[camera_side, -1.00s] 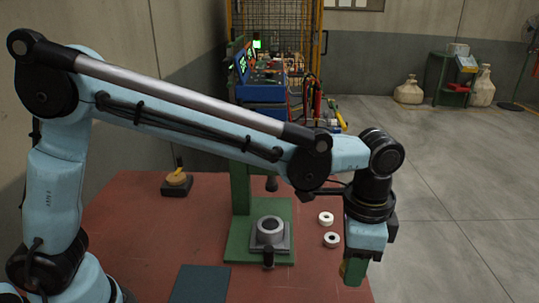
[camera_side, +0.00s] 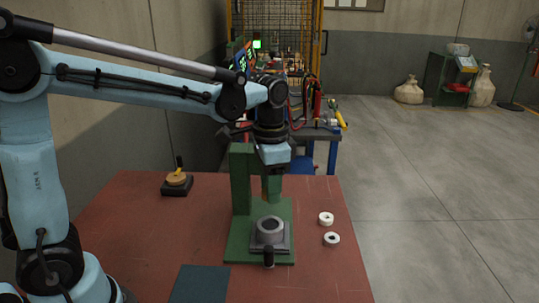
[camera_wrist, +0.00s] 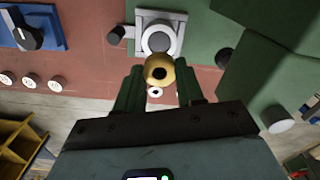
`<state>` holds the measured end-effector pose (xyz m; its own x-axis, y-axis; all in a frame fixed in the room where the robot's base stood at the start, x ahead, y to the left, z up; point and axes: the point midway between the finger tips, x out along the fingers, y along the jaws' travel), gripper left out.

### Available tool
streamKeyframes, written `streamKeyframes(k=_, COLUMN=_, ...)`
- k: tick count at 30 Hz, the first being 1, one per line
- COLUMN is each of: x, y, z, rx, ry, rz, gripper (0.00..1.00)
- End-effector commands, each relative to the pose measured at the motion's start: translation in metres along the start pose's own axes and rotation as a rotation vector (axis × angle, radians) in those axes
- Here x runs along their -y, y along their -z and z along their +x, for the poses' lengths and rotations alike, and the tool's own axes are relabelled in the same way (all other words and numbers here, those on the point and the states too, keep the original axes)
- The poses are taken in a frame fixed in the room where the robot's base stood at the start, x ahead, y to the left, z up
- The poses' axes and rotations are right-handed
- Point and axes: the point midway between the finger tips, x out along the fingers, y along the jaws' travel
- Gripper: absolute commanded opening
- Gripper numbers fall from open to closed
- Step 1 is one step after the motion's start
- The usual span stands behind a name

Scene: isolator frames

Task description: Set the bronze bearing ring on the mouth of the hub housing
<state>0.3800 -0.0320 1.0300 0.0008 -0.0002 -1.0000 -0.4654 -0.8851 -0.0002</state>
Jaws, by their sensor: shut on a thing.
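The bronze bearing ring (camera_wrist: 158,69) shows gold between the two green fingers of my gripper (camera_wrist: 159,88) in the wrist view. My gripper is shut on it. In the side view, my gripper (camera_side: 272,190) hangs above the hub housing, with a gap beneath it; I cannot make out the ring there. The hub housing (camera_side: 284,244) is a grey square block with a round raised mouth, standing on a green base. The housing also shows in the wrist view (camera_wrist: 178,28), just beyond the ring, which overlaps its near edge in the picture.
A green column (camera_side: 240,190) rises left of my gripper. A dark handle (camera_side: 268,257) stands before the housing. Two white rings (camera_side: 326,218) (camera_side: 332,239) lie to the right. The table's front right is clear.

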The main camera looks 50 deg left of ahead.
Motion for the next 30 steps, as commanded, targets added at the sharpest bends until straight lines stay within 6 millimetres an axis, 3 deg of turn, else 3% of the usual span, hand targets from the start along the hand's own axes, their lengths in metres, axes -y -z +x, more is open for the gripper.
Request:
streamKeyframes(k=8, x=0.000, y=0.000, z=0.005, rx=0.000, ry=0.000, rz=0.001, gripper=0.05)
streamKeyframes(k=21, x=0.000, y=0.001, z=0.042, rx=0.000, ry=0.000, rz=0.001, gripper=0.05)
streamKeyframes(k=30, x=-0.001, y=0.000, z=0.057, rx=0.000, ry=0.000, rz=0.001, gripper=0.05)
